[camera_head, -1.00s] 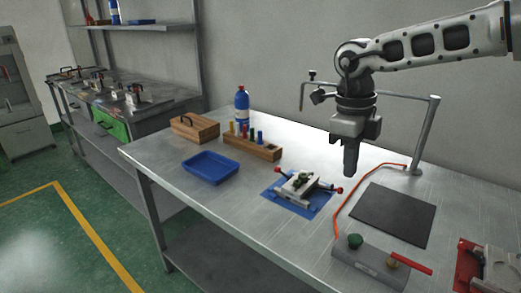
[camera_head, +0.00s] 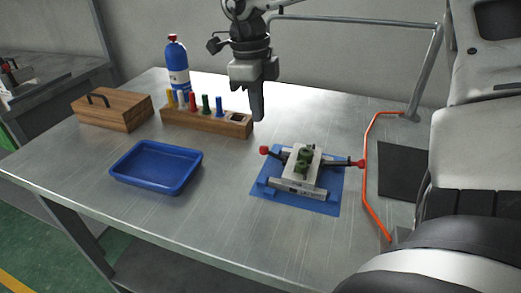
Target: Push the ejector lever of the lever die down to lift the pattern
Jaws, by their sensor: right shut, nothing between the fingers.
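The lever die (camera_head: 286,186) is a pale metal block on a blue mat (camera_head: 328,207) on the table. Green pattern pieces (camera_head: 306,157) sit on its top. A lever with a red knob (camera_head: 264,150) sticks out at its left, and another red knob (camera_head: 360,163) at its right. My right gripper (camera_head: 258,117) is shut and empty, pointing down. In the picture it is above and left of the die, near the left knob and apart from it. My left gripper is not in view.
A wooden rack (camera_head: 207,124) with several coloured pegs stands left of my gripper. Behind are a blue bottle (camera_head: 178,68) and a wooden box (camera_head: 113,108). A blue tray (camera_head: 156,166) lies at left. An orange hose (camera_head: 366,180) and dark mat (camera_head: 400,172) are at right.

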